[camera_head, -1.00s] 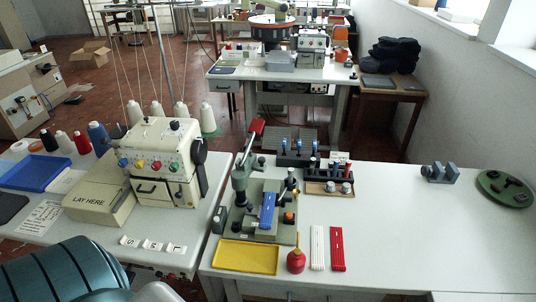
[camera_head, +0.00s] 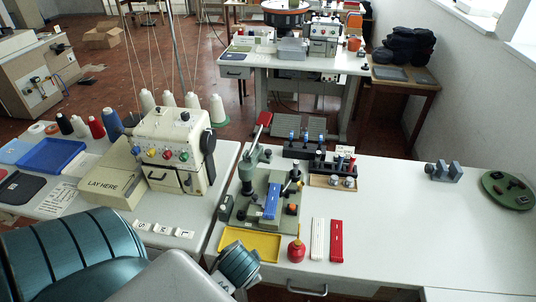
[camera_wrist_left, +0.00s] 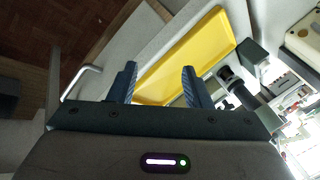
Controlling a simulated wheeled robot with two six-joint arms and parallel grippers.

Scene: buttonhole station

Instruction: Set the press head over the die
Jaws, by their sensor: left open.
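The green hand press (camera_head: 240,211) stands on the right-hand table, left of its middle. Its upright column with the head (camera_head: 248,167) is at the base's left rear, and a red-tipped lever (camera_head: 264,119) rises behind. A blue block (camera_head: 271,201) lies on the middle of the base. I cannot tell the die clearly or whether the head is over it. My left wrist (camera_head: 238,263) is at the table's front edge, in front of the press. In the left wrist view my left gripper (camera_wrist_left: 158,75) is open and empty, pointing toward the yellow tray (camera_wrist_left: 205,50). My right gripper is not in view.
The yellow tray (camera_head: 236,241), a red bottle (camera_head: 296,250) and white and red strips (camera_head: 336,240) lie in front of and beside the press. A tool rack (camera_head: 333,182) stands behind right. A cream machine (camera_head: 174,150) is on the left table. The right tabletop is largely clear.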

